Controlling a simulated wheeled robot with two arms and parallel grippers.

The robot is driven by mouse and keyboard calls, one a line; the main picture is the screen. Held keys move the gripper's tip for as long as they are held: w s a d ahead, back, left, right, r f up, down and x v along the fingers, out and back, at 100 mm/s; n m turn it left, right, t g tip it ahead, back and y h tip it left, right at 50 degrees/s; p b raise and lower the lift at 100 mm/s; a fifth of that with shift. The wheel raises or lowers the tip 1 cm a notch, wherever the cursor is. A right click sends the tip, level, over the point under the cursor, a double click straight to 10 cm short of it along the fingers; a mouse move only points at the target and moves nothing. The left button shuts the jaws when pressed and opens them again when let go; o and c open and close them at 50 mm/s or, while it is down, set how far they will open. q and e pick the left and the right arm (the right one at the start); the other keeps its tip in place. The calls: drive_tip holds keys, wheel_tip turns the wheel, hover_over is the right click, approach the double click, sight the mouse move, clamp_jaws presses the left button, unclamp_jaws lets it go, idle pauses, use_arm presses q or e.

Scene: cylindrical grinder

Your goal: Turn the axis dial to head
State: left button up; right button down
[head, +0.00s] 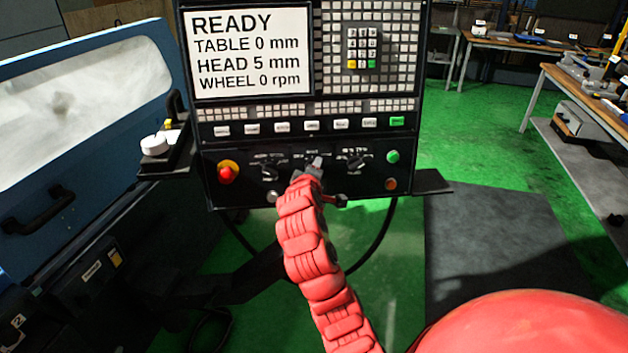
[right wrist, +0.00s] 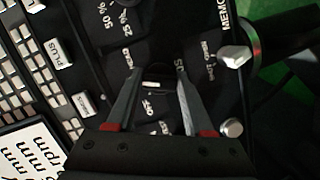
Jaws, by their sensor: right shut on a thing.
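The control panel (head: 240,190) stands ahead in the head view, with a row of dials along its lower part. My right gripper (head: 313,168) is at the middle dial, which it mostly hides there. In the right wrist view, the gripper (right wrist: 160,88) has its fingers on both sides of a black dial knob (right wrist: 158,74), shut on it. I take this as the axis dial. Printed labels ring it, one reading OFF; the others are partly covered, so I cannot tell the dial's setting. My left gripper is not in view.
The screen (head: 248,52) reads READY, TABLE 0 mm, HEAD 5 mm, WHEEL 0 rpm. Beside the middle dial are a left dial (head: 269,172) and a right dial (head: 356,164). A red emergency button (head: 227,173) and a green button (head: 393,157) flank them.

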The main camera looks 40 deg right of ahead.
drive_tip(key=shift+f+m+y+b, duration=0.1)
drive_tip(key=shift+m+y+b, duration=0.4)
drive_tip(key=shift+m+b, duration=0.95)
drive_tip(key=shift+c, duration=1.5)
unclamp_jaws()
drive_tip(key=shift+a, duration=0.1)
